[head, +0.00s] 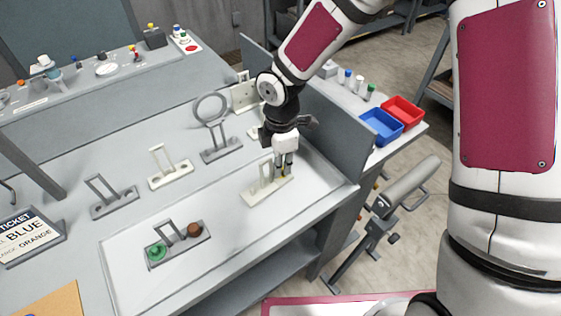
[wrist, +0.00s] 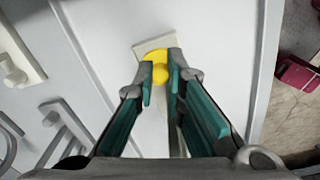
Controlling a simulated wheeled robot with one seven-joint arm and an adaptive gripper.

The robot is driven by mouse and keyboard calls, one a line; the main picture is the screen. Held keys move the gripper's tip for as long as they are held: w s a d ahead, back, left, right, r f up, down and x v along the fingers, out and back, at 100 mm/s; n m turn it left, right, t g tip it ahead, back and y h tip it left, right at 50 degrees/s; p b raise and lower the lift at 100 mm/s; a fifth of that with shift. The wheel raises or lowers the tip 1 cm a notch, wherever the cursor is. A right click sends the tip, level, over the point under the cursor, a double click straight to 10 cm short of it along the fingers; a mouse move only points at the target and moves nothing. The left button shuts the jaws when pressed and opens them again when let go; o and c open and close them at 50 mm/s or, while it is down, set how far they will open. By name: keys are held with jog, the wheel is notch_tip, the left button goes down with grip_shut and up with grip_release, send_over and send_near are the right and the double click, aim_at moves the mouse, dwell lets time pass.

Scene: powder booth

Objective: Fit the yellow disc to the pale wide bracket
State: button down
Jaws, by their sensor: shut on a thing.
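My gripper (head: 284,172) points down at the right end of a pale bracket (head: 254,195), which stands on the light board with an upright frame on its base. In the wrist view, my gripper (wrist: 160,78) is shut on the yellow disc (wrist: 157,56), with the disc between the fingertips. The pale base (wrist: 146,47) shows beyond and beneath the disc. The disc is over the end of this base; I cannot tell whether it touches it. In the head view the fingers mostly hide the disc.
On the same board, a grey bracket (head: 179,242) carries a green disc (head: 157,251) and a brown disc (head: 195,229). Another pale bracket (head: 170,177), a grey bracket (head: 113,204) and a ring stand (head: 221,152) stand behind. A grey partition (head: 322,128) rises close right of my gripper.

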jog(key=shift+f, duration=0.4)
dwell(0.3)
jog(key=c, duration=1.6)
grip_release()
notch_tip(320, 180, up, 12)
jog(key=shift+r, duration=0.1)
